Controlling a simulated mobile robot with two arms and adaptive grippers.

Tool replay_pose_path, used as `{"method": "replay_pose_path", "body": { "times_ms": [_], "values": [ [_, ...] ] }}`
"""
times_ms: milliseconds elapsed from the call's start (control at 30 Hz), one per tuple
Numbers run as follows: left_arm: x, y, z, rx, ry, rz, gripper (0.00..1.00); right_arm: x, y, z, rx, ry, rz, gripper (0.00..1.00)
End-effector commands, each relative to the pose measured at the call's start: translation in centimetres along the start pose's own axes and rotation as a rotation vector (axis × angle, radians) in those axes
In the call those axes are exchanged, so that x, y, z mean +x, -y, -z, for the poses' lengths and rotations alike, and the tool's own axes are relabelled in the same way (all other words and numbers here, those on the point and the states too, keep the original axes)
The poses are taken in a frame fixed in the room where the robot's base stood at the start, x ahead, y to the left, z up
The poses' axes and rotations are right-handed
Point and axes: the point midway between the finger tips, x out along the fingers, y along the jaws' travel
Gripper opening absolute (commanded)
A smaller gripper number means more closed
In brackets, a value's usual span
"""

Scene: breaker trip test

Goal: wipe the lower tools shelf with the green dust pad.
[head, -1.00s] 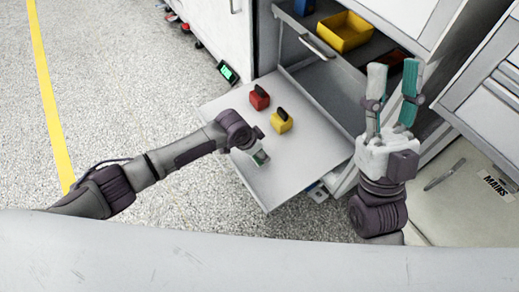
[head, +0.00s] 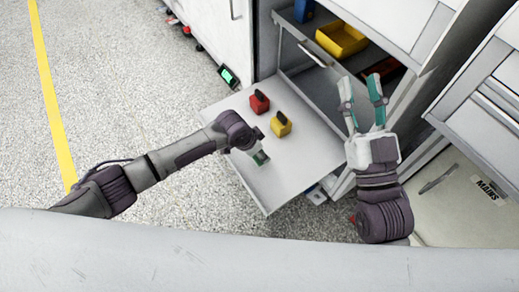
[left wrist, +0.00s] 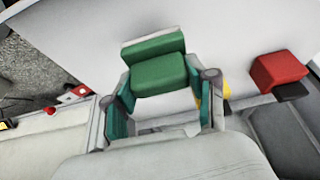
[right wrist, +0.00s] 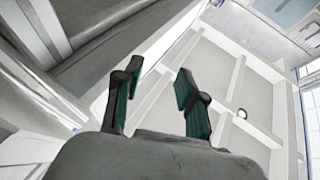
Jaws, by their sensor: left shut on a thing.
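The green dust pad (left wrist: 160,72) is held between the fingers of my left gripper (left wrist: 162,98); it also shows in the head view as a small green block (head: 261,158). My left gripper is over the near left part of the pulled-out white shelf (head: 290,179). Whether the pad touches the shelf I cannot tell. My right gripper (head: 361,92) is open and empty, raised in front of the cabinet, right of the shelf.
Inside the cabinet, a yellow bin (head: 341,40) and a blue item (head: 304,10) sit on an upper shelf. A device with a green screen (head: 228,76) is on the floor left of the shelf. A grey panel marked MAINS (head: 462,195) is at the right.

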Motion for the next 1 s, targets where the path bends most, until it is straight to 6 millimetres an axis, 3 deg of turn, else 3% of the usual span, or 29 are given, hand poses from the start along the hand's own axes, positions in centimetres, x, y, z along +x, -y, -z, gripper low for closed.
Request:
{"method": "replay_pose_path", "body": {
  "times_ms": [467, 1000],
  "values": [
    [-1.0, 0.1, 0.3, -0.002, 0.000, 0.001, 0.24, -0.8, -0.7, -4.2, -0.009, 0.266, -0.014, 0.40],
    [-2.0, 0.1, 0.6, -0.004, 0.000, 0.002, 0.24, -3.2, -1.4, -8.4, -0.015, 0.552, -0.031, 0.40]
  ]
}}
